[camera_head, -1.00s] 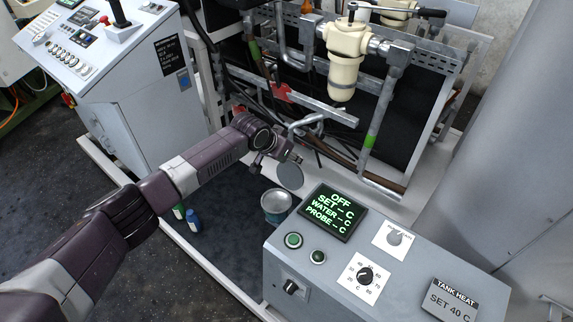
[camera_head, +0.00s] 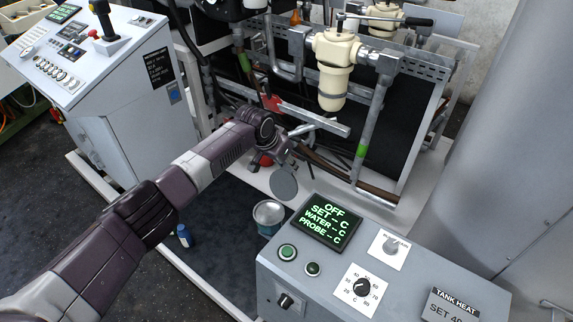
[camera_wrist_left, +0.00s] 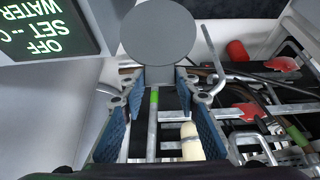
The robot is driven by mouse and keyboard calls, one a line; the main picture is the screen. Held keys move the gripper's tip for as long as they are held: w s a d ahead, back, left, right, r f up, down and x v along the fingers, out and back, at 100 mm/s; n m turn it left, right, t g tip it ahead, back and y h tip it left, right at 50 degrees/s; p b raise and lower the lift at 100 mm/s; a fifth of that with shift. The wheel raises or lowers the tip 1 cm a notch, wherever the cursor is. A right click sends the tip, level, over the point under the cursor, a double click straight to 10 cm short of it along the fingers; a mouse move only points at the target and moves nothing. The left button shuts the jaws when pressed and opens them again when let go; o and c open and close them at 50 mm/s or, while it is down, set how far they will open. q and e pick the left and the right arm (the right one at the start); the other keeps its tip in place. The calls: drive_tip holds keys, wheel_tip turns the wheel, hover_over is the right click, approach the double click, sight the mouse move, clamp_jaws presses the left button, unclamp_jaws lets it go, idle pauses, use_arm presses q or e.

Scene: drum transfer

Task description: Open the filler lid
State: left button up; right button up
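The filler lid (camera_head: 284,184) is a grey round disc. In the head view it stands raised and steeply tilted above and to the right of the filler cup (camera_head: 268,214), whose round top is uncovered. My left gripper (camera_head: 287,158) is just above the lid. In the left wrist view the lid (camera_wrist_left: 158,32) faces the camera beyond the fingertips, with a grey piece below it between the tips. My right gripper is not in view.
The tank heat box (camera_head: 330,265) with its display stands close to the right of the cup. Pipes and a cream filter (camera_head: 333,85) are behind the gripper. A blue bottle (camera_head: 184,236) stands left of the cup. A control console (camera_head: 130,100) is at the left.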

use_arm(q)
drive_tip(key=o, duration=0.4)
drive_tip(key=shift+w+d+r, duration=0.2)
drive_tip(key=shift+w+d, duration=0.05)
drive_tip(key=shift+w, duration=0.05)
drive_tip(key=shift+o, duration=0.2)
drive_tip(key=shift+f, duration=0.1)
drive_tip(key=shift+s+a, duration=0.1)
drive_tip(key=shift+s+a+r, duration=0.15)
drive_tip(key=shift+r, duration=0.15)
drive_tip(key=v, duration=1.1)
drive_tip(key=shift+r, duration=0.1)
